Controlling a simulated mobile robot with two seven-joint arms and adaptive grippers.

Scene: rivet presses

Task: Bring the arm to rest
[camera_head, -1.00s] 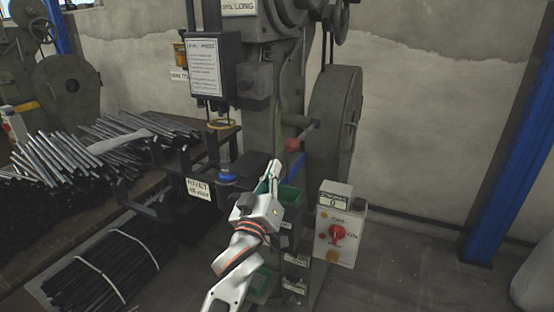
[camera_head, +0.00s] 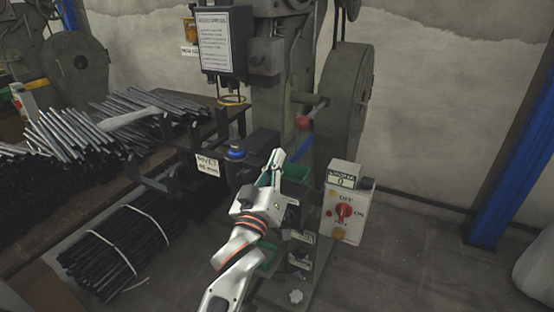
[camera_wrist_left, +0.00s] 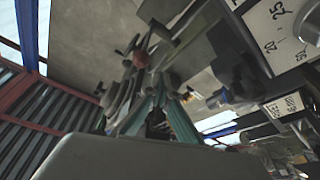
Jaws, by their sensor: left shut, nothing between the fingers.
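My left gripper (camera_head: 277,160) shows in the head view, on an arm that comes up from the bottom. It is shut and empty, with its fingers pointing up in front of the press. In the left wrist view its fingers (camera_wrist_left: 165,95) show beyond the pale gripper body, and that picture is tilted. The rivet press (camera_head: 262,100) stands just behind the gripper, with a blue-topped part (camera_head: 236,153) on its work arm. Whether the gripper touches the green bin (camera_head: 266,176) beside it cannot be told. My right gripper is not in view.
A switch box (camera_head: 342,212) with a red knob stands right of the gripper. A red-ended lever (camera_head: 302,121) juts from the press. Black rods (camera_head: 70,145) lie on the table at left, and a tied bundle (camera_head: 122,250) lies below.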

